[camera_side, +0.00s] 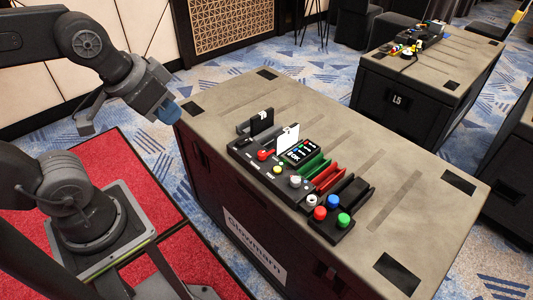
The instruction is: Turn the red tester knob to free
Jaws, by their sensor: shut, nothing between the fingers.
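The red tester knob (265,155) sits near the left end of a black tester panel (246,158) on the case top. Its pointer direction is too small to read. My gripper (88,122) is off the left end of the case, well apart from the knob and in the air. Its fingers are shut and hold nothing. A blue part (168,112) shows at the wrist, close to the case's left corner.
The panel also carries a white card (287,137), a small lit screen (300,151), green, red and black slots, and a box with red, blue and green buttons (331,222). The case top (350,125) is clear behind it. Another case (420,85) stands at back right.

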